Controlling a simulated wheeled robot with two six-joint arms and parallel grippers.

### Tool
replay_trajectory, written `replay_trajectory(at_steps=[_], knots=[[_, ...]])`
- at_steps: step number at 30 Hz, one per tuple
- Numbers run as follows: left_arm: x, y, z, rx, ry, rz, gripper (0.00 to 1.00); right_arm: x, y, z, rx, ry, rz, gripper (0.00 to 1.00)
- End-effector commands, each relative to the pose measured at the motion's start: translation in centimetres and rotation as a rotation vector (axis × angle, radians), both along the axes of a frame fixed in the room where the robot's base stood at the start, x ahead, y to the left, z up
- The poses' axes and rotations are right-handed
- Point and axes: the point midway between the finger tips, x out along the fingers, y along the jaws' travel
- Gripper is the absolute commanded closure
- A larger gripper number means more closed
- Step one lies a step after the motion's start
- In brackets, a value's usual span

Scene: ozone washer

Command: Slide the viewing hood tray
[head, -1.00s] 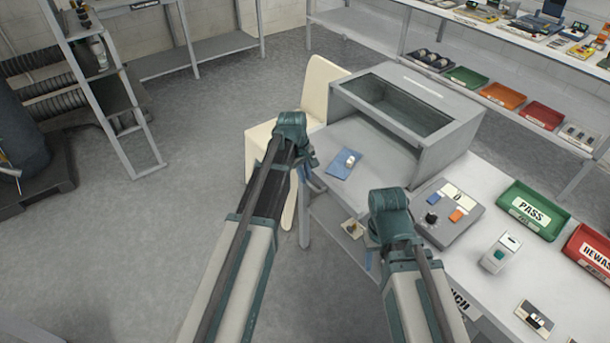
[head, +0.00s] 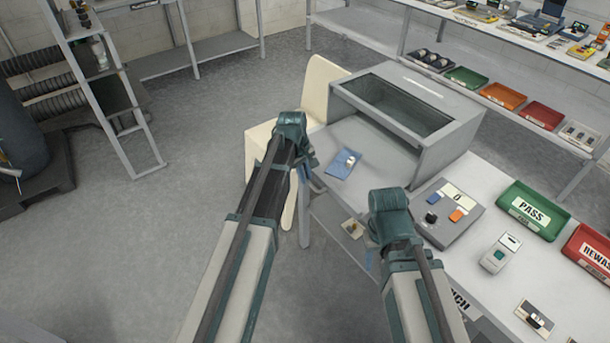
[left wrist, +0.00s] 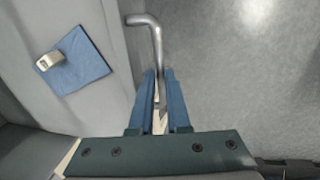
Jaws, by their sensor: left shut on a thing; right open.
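The viewing hood (head: 462,140) is a grey box with a dark window on top, standing on the bench. In front of its open side a blue mat (head: 337,168) with a small pale object (head: 350,158) lies on a light grey surface; I cannot tell the tray's edges from the bench. The mat also shows in the left wrist view (left wrist: 88,65). My left gripper (head: 317,182) is at the bench's left edge. In the left wrist view its blue fingers (left wrist: 158,85) are shut on a bent metal rod handle (left wrist: 156,42). My right gripper (head: 369,260) is open, mostly hidden behind its arm, near the bench's front edge.
A cream chair (head: 318,88) stands behind my left gripper. A grey control box (head: 460,228), a green PASS tray (head: 545,228), a red tray (head: 585,250) and a handheld device (head: 498,255) are on the bench to the right.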

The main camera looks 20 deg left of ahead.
Motion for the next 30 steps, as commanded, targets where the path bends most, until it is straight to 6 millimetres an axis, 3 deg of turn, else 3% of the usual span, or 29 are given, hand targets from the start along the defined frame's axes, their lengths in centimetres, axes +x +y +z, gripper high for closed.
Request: replay_trajectory(at_steps=[8, 21, 30], knots=[[1.7, -1.1, 0.0, 0.0, 0.0, -0.002, 1.0, 0.0, 0.0, 0.0, 0.0, 0.0, 0.0, 0.5], [10.3, -7.7, 0.0, 0.0, 0.0, -0.003, 1.0, 0.0, 0.0, 0.0, 0.0, 0.0, 0.0, 0.5], [14.9, -11.4, 0.0, 0.001, -0.001, -0.001, 1.0, 0.0, 0.0, 0.0, 0.0, 0.0, 0.0, 0.5]])
